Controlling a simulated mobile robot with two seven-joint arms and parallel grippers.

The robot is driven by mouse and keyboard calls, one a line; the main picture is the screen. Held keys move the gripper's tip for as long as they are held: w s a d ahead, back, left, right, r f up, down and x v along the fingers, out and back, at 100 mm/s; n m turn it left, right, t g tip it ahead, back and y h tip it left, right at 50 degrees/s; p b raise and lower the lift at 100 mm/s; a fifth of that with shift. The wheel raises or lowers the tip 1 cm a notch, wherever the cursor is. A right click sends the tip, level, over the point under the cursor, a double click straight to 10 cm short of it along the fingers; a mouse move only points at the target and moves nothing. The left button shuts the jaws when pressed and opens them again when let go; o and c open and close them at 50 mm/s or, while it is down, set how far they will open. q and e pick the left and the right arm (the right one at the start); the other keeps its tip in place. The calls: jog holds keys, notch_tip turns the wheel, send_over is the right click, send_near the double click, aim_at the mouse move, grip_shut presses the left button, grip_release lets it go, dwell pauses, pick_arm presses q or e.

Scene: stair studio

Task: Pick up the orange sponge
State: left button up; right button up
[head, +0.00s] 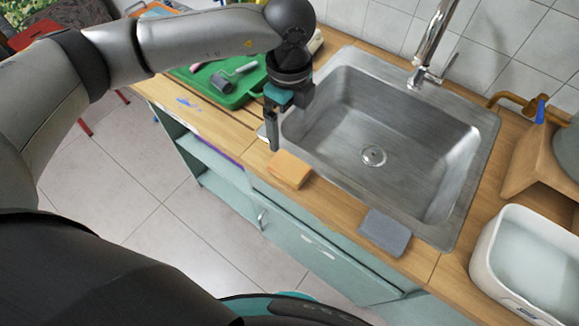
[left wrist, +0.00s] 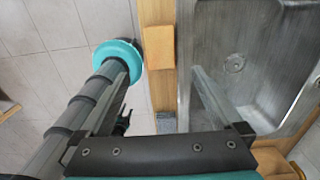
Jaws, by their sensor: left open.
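The orange sponge (head: 289,169) lies on the wooden counter's front strip, at the left front corner of the sink. It also shows in the left wrist view (left wrist: 158,47), top centre, beyond my fingertips. My left gripper (head: 272,140) points down just behind and left of the sponge in the head view, apart from it. In the left wrist view the left gripper's (left wrist: 158,75) two fingers are spread wide with nothing between them.
The steel sink (head: 345,110) is right of the sponge. A green tray (head: 217,80) with a roller stands behind left. A white basin (head: 530,262) is at right. The counter's front edge is close.

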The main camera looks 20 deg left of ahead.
aim_at(289, 165)
pick_arm(q)
notch_tip(289, 165, down, 14)
jog(key=shift+f, duration=0.1)
dwell(0.5)
jog(key=c, duration=1.2)
jog(key=shift+o, duration=0.2)
notch_tip(289, 165, up, 20)
